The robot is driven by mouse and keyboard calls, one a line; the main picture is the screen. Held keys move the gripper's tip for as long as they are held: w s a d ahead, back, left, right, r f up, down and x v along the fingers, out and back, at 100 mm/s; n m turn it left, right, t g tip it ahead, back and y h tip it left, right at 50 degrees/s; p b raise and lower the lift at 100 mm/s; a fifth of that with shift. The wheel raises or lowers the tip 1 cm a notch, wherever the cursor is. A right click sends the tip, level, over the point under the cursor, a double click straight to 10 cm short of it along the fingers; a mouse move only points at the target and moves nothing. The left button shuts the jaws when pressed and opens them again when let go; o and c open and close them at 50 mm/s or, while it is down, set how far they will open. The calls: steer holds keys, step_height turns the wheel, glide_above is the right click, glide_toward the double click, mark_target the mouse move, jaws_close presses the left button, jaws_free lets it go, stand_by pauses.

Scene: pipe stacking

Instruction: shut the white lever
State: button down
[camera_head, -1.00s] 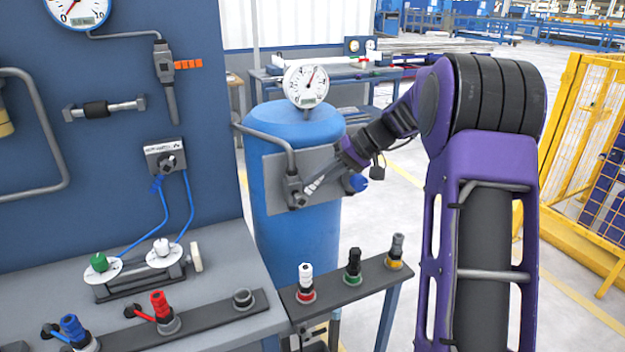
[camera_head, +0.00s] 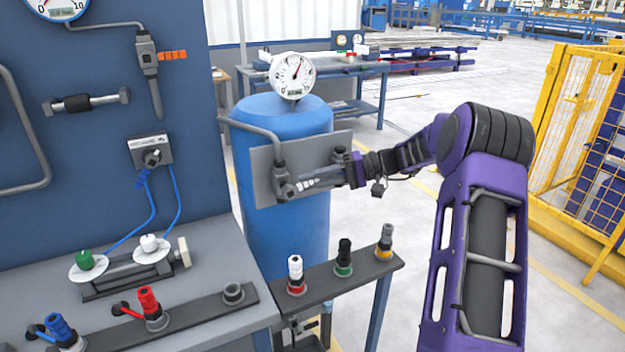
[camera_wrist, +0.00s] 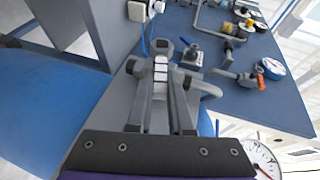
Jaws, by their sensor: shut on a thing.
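The white lever (camera_head: 308,185) sits at a grey valve fitting (camera_head: 283,184) on the grey plate in front of the blue tank. It points right from the valve, nearly level in the head view. My gripper (camera_head: 322,180) reaches in from the right, with its fingers along the lever. In the wrist view the ribbed white lever (camera_wrist: 160,76) lies between the two grey fingers of my gripper (camera_wrist: 158,92), which is shut on it. The fingers partly hide the lever in the head view.
A blue tank (camera_head: 287,235) with a gauge (camera_head: 292,75) stands behind the plate. A grey pipe (camera_head: 250,128) runs into the valve. A workbench and panel stand left, a yellow cage (camera_head: 590,120) right.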

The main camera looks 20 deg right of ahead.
stand_by(0.3)
steer(key=c, duration=0.8)
jaws_free()
steer(key=p+v, duration=0.1)
steer(key=v, duration=1.6)
steer(key=shift+d+p, duration=0.15)
steer(key=shift+p, duration=0.15)
steer(key=shift+c, duration=0.4)
